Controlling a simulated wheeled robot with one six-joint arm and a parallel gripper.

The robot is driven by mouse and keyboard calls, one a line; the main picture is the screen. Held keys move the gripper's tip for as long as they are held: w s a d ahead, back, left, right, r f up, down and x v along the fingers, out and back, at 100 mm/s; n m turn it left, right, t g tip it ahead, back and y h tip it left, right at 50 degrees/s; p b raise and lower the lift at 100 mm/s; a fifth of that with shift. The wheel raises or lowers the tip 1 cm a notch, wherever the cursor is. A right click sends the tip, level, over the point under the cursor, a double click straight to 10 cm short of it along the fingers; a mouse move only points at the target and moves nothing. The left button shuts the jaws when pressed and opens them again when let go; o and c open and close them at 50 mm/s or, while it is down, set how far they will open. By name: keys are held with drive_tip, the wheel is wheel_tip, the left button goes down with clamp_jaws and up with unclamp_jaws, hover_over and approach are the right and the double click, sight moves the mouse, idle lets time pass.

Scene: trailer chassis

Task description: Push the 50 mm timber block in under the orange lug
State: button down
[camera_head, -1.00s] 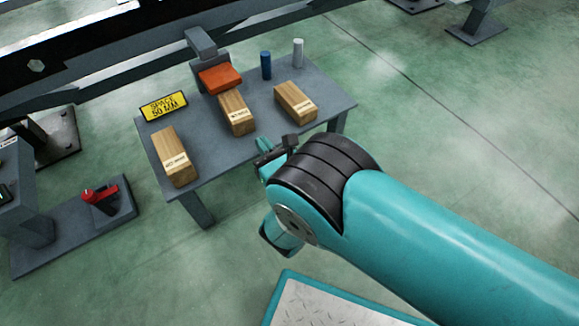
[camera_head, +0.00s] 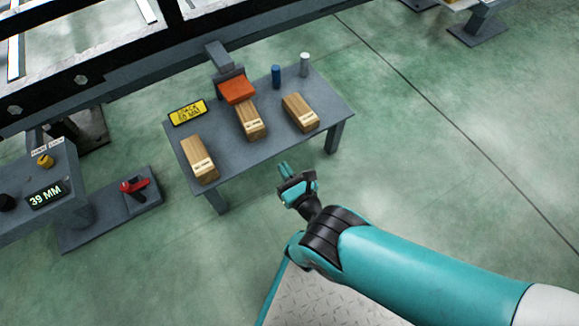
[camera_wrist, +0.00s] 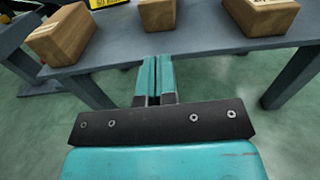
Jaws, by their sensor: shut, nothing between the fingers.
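The orange lug (camera_head: 237,90) juts from a grey bracket at the back of the grey table (camera_head: 225,150). Three timber blocks lie on the table: a left block (camera_head: 199,160), a middle block (camera_head: 250,121) and a right block (camera_head: 300,112). The middle block lies in line with the lug, its far end hidden at the lug's front edge. I cannot tell how far under it reaches. The block labels are too small to read. My gripper (camera_head: 285,170) is shut and empty, off the table's front edge. In the wrist view its fingers (camera_wrist: 155,65) point toward the middle block (camera_wrist: 157,14).
A yellow sign (camera_head: 188,112) stands left of the lug. A blue cylinder (camera_head: 276,76) and a grey cylinder (camera_head: 304,65) stand behind the right block. A side bench at left carries a "39 MM" display (camera_head: 46,195). The table front between the blocks is clear.

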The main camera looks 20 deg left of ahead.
sight(249, 119)
drive_tip(key=shift+m+t+h, duration=0.8)
drive_tip(key=shift+t, duration=0.1)
drive_tip(key=w+a+b, duration=0.1)
drive_tip(key=b, duration=0.2)
drive_tip(key=a+b, duration=0.1)
drive_tip(key=b, duration=0.3)
drive_tip(key=w+a+r+b, duration=0.1)
drive_tip(key=a+b, duration=0.1)
drive_tip(key=b, duration=0.2)
drive_tip(key=shift+w, duration=0.35)
drive_tip(key=b, duration=0.2)
drive_tip(key=shift+w+a+b, duration=0.1)
drive_tip(key=shift+w+b, duration=0.05)
drive_tip(key=shift+b, duration=0.2)
drive_tip(key=shift+w+a+r+b, duration=0.1)
drive_tip(key=shift+w+a+b, duration=0.1)
drive_tip(key=shift+b, duration=0.45)
drive_tip(key=b+x, duration=0.2)
drive_tip(key=x, duration=0.1)
drive_tip(key=b+x, duration=0.1)
drive_tip(key=b, duration=0.1)
drive_tip(key=shift+w+a+r, duration=0.35)
drive_tip(key=shift+w+a, duration=0.3)
drive_tip(key=shift+a, duration=0.1)
